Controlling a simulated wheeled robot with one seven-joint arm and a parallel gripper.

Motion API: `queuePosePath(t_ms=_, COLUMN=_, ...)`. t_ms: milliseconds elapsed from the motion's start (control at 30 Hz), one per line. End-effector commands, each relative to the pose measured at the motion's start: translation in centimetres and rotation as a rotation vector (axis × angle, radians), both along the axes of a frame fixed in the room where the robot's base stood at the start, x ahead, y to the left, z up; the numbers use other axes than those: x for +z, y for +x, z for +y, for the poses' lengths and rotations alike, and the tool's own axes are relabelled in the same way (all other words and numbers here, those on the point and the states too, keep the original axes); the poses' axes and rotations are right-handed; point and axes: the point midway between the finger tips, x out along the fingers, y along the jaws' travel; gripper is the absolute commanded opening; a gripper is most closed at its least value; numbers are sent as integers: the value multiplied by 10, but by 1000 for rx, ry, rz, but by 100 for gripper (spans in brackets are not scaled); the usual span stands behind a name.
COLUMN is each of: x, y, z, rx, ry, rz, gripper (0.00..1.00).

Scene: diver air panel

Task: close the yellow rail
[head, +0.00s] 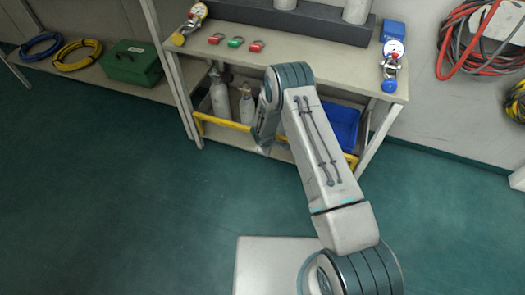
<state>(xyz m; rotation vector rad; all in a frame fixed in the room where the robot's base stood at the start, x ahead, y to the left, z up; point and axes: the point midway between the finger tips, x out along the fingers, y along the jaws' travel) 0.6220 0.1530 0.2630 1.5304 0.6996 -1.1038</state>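The yellow rail (226,123) runs low along the front of the bench's lower shelf, from near the left leg towards the right. My arm hides its middle, and a short yellow part shows again at the right, below the blue bin. My gripper (264,149) points down at the rail's middle, in front of the shelf. It is small and mostly hidden by my own wrist. I cannot tell whether its fingers are open or shut, or whether they touch the rail.
The bench (290,57) carries gauges with a yellow knob (179,39) and a blue knob (389,86), plus red and green padlocks. Bottles (219,95) and a blue bin (340,124) stand on the lower shelf. A green box (132,62) sits at left. The floor in front is clear.

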Motion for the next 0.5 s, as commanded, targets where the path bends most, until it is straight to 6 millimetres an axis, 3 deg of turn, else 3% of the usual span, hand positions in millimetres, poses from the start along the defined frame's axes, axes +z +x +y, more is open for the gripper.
queuePosePath(t_ms=500, x=1, y=4, z=-9, rx=-11, ry=-2, rz=3, gripper=0)
